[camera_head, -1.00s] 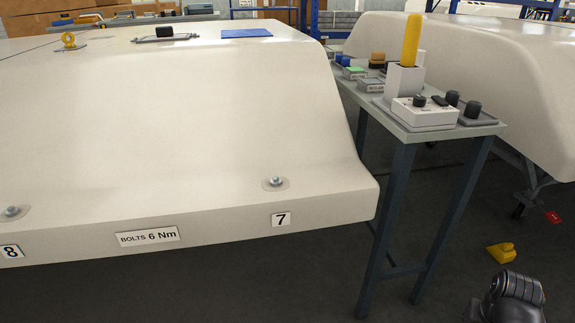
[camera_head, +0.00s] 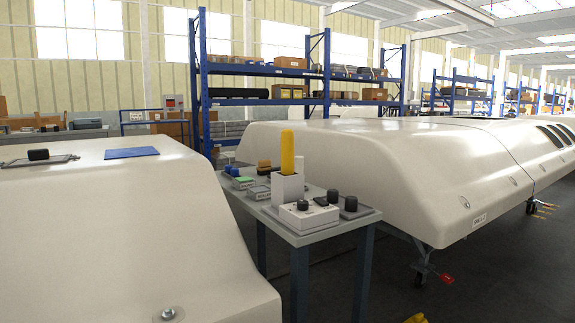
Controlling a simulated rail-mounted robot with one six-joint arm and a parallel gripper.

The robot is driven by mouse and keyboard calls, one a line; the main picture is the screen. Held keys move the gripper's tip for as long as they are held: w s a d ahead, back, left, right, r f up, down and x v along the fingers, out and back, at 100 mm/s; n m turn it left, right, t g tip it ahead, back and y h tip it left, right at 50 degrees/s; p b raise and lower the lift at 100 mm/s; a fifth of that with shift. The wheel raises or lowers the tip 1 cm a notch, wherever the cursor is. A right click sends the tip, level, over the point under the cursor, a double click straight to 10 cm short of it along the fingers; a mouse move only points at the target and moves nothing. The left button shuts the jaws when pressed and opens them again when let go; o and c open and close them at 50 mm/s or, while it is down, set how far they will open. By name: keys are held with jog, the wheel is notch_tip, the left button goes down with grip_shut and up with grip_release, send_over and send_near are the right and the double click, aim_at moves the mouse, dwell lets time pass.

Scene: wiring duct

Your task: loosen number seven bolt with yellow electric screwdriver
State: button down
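A yellow electric screwdriver (camera_head: 287,152) stands upright in a white holder (camera_head: 287,188) on the small grey table (camera_head: 310,238). One bolt (camera_head: 168,313) shows at the bottom edge, on the low front flange of the left cream-white housing (camera_head: 110,220). By its place it is the bolt above the number 7 label of the earlier view; the label itself is now out of frame. My gripper is not visible.
The table also holds a white control box with a dark knob (camera_head: 303,205), another black knob (camera_head: 351,203) and several small boxes. A second white housing (camera_head: 430,170) stands close behind it. A blue pad (camera_head: 131,153) lies on the left housing. Blue shelves (camera_head: 270,72) stand behind.

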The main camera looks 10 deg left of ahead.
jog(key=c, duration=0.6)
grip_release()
